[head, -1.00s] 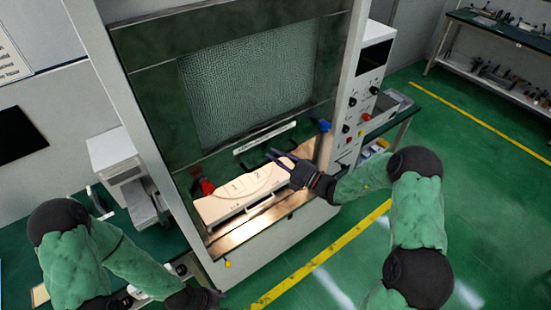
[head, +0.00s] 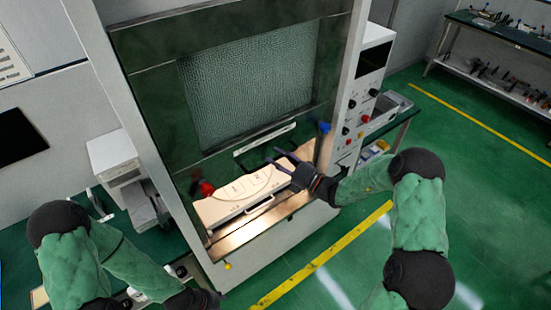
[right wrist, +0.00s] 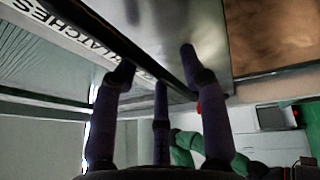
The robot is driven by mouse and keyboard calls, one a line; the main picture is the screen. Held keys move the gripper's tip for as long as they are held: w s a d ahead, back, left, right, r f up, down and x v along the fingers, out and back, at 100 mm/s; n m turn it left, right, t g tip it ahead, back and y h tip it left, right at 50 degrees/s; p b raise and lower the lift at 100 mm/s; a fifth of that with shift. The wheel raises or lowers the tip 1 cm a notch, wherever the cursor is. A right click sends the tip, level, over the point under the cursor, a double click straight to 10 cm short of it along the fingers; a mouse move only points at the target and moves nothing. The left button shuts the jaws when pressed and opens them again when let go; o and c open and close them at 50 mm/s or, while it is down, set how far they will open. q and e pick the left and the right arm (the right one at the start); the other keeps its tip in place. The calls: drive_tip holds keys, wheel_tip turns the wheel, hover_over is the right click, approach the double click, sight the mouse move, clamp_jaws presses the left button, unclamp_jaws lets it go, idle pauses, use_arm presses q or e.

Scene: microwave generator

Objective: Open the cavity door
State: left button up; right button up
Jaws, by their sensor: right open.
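The cavity door (head: 250,90) is a dark green panel with a textured window on the upright cabinet. A white label strip (head: 265,139) is on its lower part; lettering reading "LATCHES" (right wrist: 75,15) shows in the right wrist view. A red latch (head: 203,188) is at lower left and a blue one (head: 324,128) at lower right. My right gripper (head: 282,160) is open near the door's lower edge, right of centre; its spread fingers also show in the right wrist view (right wrist: 160,75), close to a dark edge. Contact is unclear. My left gripper (head: 200,298) is low at the bottom, its fingers unclear.
A white box-like unit (head: 240,194) sits on the copper-coloured ledge (head: 235,240) below the door. A control panel (head: 360,105) with knobs is right of the door. A grey device (head: 115,155) stands left. Green floor (head: 460,200) is open at right.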

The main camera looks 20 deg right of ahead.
drive_tip(key=v, duration=1.1)
drive_tip(key=shift+s+d, duration=0.2)
drive_tip(key=shift+f, duration=0.1)
drive_tip(key=s+a+f+n+g+b, duration=0.3)
drive_tip(key=s+a+f+n+g, duration=0.15)
drive_tip(key=f, duration=0.35)
drive_tip(key=s+a+f+n+g+b, duration=0.2)
drive_tip(key=s+a+f+n+g, duration=0.25)
drive_tip(key=f, duration=0.25)
drive_tip(key=s+a+f+n+g+b, duration=0.3)
drive_tip(key=s+a+f+n, duration=0.15)
drive_tip(key=f, duration=0.35)
drive_tip(key=s+f+n+g+h+b, duration=0.35)
drive_tip(key=s+f+n, duration=0.25)
drive_tip(key=f+n, duration=0.3)
drive_tip(key=s+f+n+g+h+b, duration=0.2)
drive_tip(key=s+f+n+h+b, duration=0.3)
drive_tip(key=f+n, duration=0.45)
wheel_tip(320, 180, down, 9)
drive_tip(key=w+a+n+t+h+b, duration=0.1)
drive_tip(key=n+b, duration=0.4)
drive_tip(key=n, duration=0.5)
drive_tip(key=shift+w+a+t+b, duration=0.15)
drive_tip(key=shift+a+t+b, duration=0.15)
drive_tip(key=shift+a+t, duration=0.7)
drive_tip(key=shift+d, duration=0.15)
